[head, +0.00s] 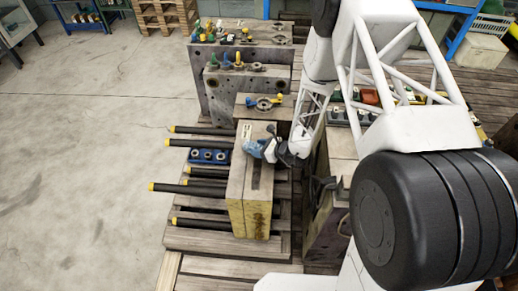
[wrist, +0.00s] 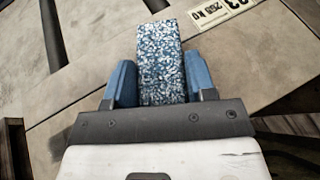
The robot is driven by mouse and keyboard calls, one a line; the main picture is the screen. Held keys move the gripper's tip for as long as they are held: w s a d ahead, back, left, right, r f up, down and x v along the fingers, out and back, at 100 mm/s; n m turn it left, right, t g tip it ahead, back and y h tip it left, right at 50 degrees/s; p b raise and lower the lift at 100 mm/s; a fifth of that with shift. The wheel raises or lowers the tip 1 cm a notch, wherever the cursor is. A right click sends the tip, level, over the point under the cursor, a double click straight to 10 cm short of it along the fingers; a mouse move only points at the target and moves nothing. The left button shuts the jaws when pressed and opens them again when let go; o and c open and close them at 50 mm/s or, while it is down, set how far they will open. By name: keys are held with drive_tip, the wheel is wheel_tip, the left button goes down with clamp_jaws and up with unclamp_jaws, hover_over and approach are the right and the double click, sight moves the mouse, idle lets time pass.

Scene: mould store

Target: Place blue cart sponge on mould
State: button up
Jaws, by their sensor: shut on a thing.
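The blue sponge (wrist: 162,60), speckled blue and white, is between the two blue fingers of my gripper (wrist: 165,85) in the wrist view. My gripper is shut on it. In the head view the sponge (head: 255,149) shows partly beside my gripper (head: 270,150), over the top of the nearest mould (head: 238,190). This mould is a tan block with yellowish sides and a dark slot on top. In the wrist view the mould's tan top (wrist: 85,65) lies under the sponge. I cannot tell whether the sponge touches it.
More moulds (head: 245,85) with coloured fittings stand behind. Black rods with yellow ends (head: 195,188) stick out to the left, near a blue tray (head: 208,156). A further block (head: 325,220) stands close on the right. The concrete floor at left is clear.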

drive_tip(key=shift+f, duration=0.25)
drive_tip(key=shift+f, duration=0.2)
drive_tip(key=o, duration=0.9)
drive_tip(key=shift+r, duration=0.15)
drive_tip(key=shift+v, duration=0.75)
drive_tip(key=v, duration=0.3)
drive_tip(key=shift+d+r, duration=0.25)
drive_tip(key=shift+r, duration=3.45)
